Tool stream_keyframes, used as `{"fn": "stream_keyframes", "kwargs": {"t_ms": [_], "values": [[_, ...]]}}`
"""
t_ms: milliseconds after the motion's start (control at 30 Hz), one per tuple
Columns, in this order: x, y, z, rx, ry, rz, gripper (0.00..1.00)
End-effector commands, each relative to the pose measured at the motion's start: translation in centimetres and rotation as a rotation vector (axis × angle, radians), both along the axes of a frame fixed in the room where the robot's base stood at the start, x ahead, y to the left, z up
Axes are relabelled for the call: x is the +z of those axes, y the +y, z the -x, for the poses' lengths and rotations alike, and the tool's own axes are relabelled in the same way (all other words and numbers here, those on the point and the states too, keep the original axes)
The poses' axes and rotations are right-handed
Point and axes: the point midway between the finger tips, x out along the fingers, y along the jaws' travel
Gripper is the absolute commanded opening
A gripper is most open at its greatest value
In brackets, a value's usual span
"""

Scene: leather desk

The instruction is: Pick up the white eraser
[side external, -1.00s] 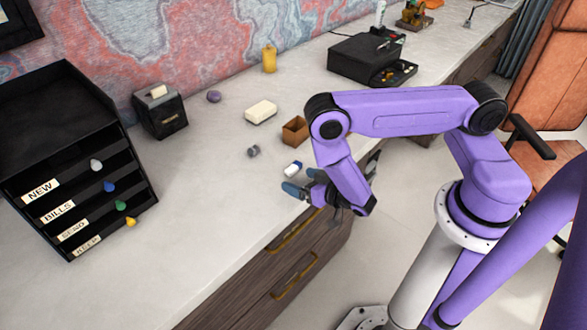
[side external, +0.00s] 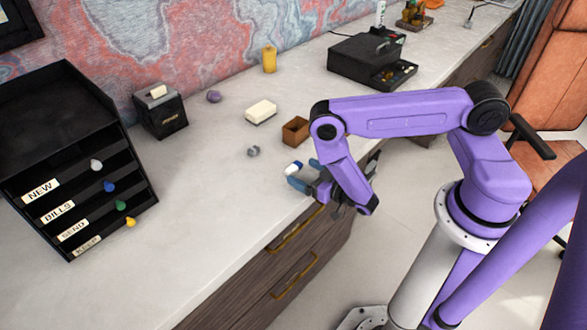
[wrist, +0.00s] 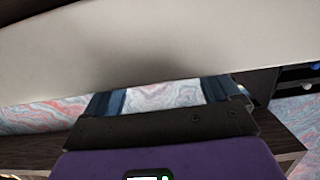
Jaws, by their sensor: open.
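I cannot make out the eraser surely there.
A small grey object (side external: 253,151), a brown open box (side external: 295,131) and a cream block (side external: 261,112) lie behind the eraser. A black letter tray (side external: 70,150) stands at left, a black dispenser (side external: 160,112) behind. The desktop at front left is clear.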

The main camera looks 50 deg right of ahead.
Motion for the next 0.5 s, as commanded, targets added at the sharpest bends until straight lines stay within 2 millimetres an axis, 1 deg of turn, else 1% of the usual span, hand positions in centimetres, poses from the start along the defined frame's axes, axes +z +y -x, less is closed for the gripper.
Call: {"fn": "stream_keyframes", "kwargs": {"t_ms": [33,100,200,467,500], "values": [[-0.1,-0.1,-0.8,-0.005,-0.003,-0.003,0.89],[-0.2,-0.1,-1.7,-0.004,-0.002,-0.004,0.89],[-0.4,-0.1,-2.4,-0.002,0.0,-0.001,0.89],[-0.4,0.0,-2.6,0.0,0.001,0.002,0.89],[-0.4,0.0,-2.6,0.0,0.001,0.002,0.82]]}}
